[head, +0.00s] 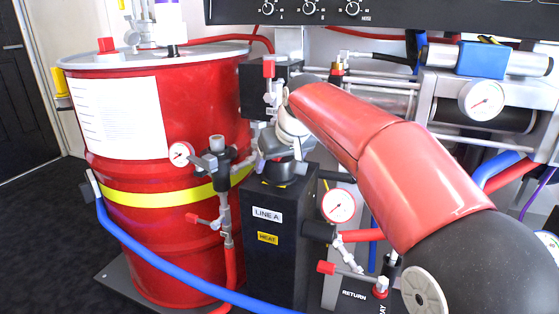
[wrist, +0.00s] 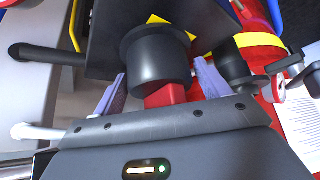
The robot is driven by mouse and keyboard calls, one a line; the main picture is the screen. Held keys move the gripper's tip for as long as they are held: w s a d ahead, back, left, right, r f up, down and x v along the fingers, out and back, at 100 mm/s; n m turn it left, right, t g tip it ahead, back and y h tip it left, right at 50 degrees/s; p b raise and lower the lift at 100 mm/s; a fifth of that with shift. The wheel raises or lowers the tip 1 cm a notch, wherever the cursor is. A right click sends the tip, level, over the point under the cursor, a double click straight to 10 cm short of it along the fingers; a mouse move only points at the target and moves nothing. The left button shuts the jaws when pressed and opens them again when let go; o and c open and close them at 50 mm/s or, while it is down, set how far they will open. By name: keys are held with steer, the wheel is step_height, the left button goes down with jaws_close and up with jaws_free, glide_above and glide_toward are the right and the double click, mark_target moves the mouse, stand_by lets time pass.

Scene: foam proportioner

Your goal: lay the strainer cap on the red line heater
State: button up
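The strainer cap (wrist: 157,62) appears as a black cylinder with a wider collar in the wrist view. It sits between the two pale purple fingers of my gripper (wrist: 160,80). The fingers meet its sides. A red part shows between the cap and my gripper's body. The line heater (head: 274,240) is a black box with LINE A and HEAT labels in the head view, beside the red drum. My gripper (head: 284,160) is directly over its top. In the wrist view the heater's dark face (wrist: 105,40) lies just beyond the cap; whether they touch is unclear.
The red drum (head: 150,235) stands close on the left, with a gauge (head: 181,153) and a valve fitting (head: 217,160) near my gripper. Another gauge (head: 338,205) and red-handled valve (head: 345,270) are on the right. A blue hose (head: 150,262) crosses in front.

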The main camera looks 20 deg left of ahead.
steer(key=shift+o, duration=0.6)
steer(key=shift+r, duration=0.3)
steer(key=p+v, duration=0.2)
steer(key=v, duration=1)
steer(key=s+d+f+m+h, duration=0.1)
steer(key=s+d+f+m, duration=0.15)
steer(key=d, duration=0.75)
steer(key=s+d+f+m+h, duration=0.3)
steer(key=s+d+f+m, duration=0.2)
steer(key=s+d+f, duration=1.3)
steer(key=s+d, duration=0.1)
steer(key=s, duration=0.1)
steer(key=shift+s+d+m+t, duration=0.3)
steer(key=shift+s+d+m, duration=0.05)
steer(key=shift+s+d, duration=0.05)
